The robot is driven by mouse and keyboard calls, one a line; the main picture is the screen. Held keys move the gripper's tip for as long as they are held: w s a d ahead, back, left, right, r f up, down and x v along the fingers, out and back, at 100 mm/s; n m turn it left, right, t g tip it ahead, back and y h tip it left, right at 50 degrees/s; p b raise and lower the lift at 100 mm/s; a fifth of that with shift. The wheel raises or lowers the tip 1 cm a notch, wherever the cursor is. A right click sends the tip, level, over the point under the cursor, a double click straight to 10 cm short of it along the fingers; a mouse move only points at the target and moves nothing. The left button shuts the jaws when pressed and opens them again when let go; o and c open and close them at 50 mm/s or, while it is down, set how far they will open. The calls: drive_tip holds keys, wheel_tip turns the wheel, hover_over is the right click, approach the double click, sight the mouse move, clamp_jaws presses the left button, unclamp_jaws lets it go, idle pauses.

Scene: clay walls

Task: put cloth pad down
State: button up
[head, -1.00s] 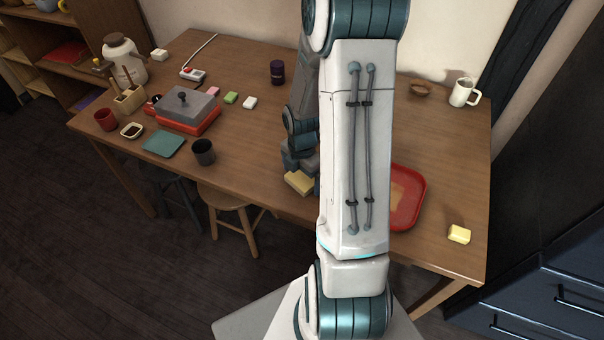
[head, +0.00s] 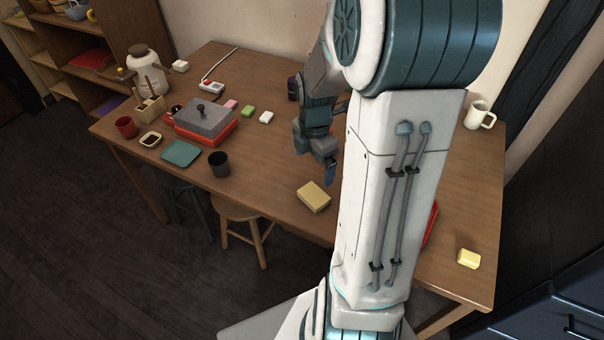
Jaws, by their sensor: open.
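The cloth pad, a tan-yellow block-like pad (head: 313,197), lies flat on the wooden table near its front edge. My gripper (head: 327,170) is open and empty. It is above and behind the pad, apart from it. One bluish fingertip shows clearly; the other is hard to make out. My white arm hides part of the table to the right of the pad.
A dark cup (head: 219,164), a teal square (head: 181,153) and a red-based grey pot (head: 205,121) stand to the left. A red tray (head: 431,224) is mostly behind my arm. A yellow block (head: 468,258) lies at right. A stool (head: 240,212) is by the front edge.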

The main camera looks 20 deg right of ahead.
drive_tip(key=s+a+r+m+t, duration=0.2)
drive_tip(key=s+a+r+m, duration=0.8)
drive_tip(key=m, duration=1)
drive_tip(key=shift+s+a+r+t, duration=0.4)
drive_tip(key=shift+s+a, duration=0.25)
drive_tip(key=shift+s, duration=0.2)
drive_tip(key=shift+r, duration=0.1)
drive_tip(key=shift+w+p+v, duration=0.2)
drive_tip(key=shift+p+v, duration=0.7)
drive_tip(key=shift+p, duration=0.05)
drive_tip(key=shift+r, duration=0.1)
